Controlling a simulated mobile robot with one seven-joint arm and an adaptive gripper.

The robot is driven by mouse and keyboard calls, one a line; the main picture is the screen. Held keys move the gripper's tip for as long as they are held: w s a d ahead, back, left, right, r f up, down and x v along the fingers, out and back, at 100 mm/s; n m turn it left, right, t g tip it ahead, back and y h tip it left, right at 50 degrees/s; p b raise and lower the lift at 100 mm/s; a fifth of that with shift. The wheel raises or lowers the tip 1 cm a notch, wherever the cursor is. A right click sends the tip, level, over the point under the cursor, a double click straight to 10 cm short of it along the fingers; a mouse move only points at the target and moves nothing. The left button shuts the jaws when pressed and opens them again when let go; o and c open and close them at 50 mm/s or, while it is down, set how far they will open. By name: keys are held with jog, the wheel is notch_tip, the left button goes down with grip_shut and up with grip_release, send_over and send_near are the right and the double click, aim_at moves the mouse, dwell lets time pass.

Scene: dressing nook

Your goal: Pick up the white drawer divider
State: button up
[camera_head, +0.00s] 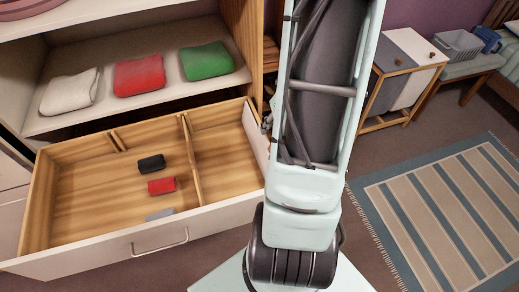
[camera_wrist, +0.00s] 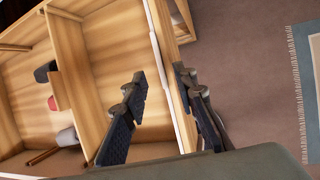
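The open wooden drawer (camera_head: 75,205) holds a pale, thin upright panel (camera_head: 257,138) along its right end. This panel looks like the white drawer divider, though it is hard to separate from the drawer's wall. In the wrist view it shows as a white strip (camera_wrist: 163,62) along the inside of the wooden side wall. My gripper (camera_wrist: 160,82) is open, its two dark fingers apart on either side of the strip and the wall. Whether either finger touches is not clear. In the head view my arm hides most of the gripper.
Wooden partitions (camera_head: 190,155) split the drawer; black (camera_head: 151,163), red (camera_head: 162,185) and grey (camera_head: 160,214) rolls lie in its middle. Folded white (camera_head: 70,92), red (camera_head: 139,75) and green (camera_head: 206,61) cloths lie on the shelf above. A striped rug (camera_head: 440,215) covers the floor at right.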

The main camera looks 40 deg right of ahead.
aim_at(266, 135)
jog(key=b+x, duration=0.1)
jog(key=x, duration=0.4)
jog(key=shift+w+f+b, duration=0.15)
jog(key=shift+w+b, duration=0.1)
jog(key=shift+b, duration=0.15)
grip_shut()
